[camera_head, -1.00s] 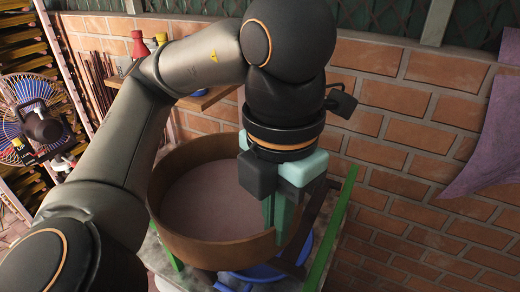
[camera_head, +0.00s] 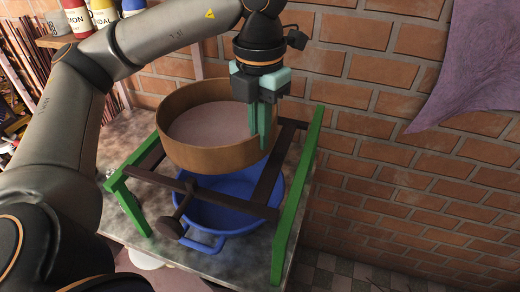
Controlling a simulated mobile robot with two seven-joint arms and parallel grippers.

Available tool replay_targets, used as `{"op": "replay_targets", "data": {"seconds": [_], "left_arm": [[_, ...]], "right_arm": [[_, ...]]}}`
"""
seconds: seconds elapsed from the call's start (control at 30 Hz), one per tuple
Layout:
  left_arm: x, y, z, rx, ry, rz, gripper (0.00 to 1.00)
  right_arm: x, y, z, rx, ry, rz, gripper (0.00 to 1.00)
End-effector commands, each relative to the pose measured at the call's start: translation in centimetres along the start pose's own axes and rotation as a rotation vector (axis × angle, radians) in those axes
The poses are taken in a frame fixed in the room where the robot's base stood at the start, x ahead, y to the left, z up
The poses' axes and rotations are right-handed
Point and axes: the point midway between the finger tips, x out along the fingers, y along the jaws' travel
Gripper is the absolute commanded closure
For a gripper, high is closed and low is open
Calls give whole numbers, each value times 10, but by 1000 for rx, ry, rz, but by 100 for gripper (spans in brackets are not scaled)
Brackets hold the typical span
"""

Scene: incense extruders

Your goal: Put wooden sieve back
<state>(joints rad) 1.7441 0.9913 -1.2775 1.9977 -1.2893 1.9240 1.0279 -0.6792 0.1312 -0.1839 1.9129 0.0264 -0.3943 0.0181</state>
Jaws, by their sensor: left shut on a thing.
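The wooden sieve (camera_head: 210,158) is a round brown hoop with a pale mesh inside, near the middle of the head view. My left gripper (camera_head: 260,132) points down at the sieve's right side and is shut on its rim. The sieve is over a dark wooden frame with green side rails (camera_head: 297,200); I cannot tell whether it touches the frame. A blue basin (camera_head: 222,212) is under the frame, partly hidden by the sieve and the bars. My right gripper is not in view.
The frame stands on a grey table (camera_head: 225,262) against a brick wall (camera_head: 380,150). A shelf with bottles (camera_head: 104,12) is at the upper left. A purple cloth (camera_head: 470,75) hangs on the wall at the right. Tiled floor shows at the lower right.

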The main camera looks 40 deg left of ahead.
Motion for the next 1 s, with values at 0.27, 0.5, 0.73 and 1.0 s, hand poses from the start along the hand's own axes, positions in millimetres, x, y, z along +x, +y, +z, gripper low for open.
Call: {"op": "replay_targets", "data": {"seconds": [0.27,0.5,0.73,1.0], "left_arm": [[35,4,6,-3,-1,-1,100],[33,3,6,-2,-1,-1,100],[37,3,6,-2,0,-1,89],[37,3,5,-2,0,-1,64]], "right_arm": [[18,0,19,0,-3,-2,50],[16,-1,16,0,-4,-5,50],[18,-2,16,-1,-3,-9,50],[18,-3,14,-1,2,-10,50]]}}
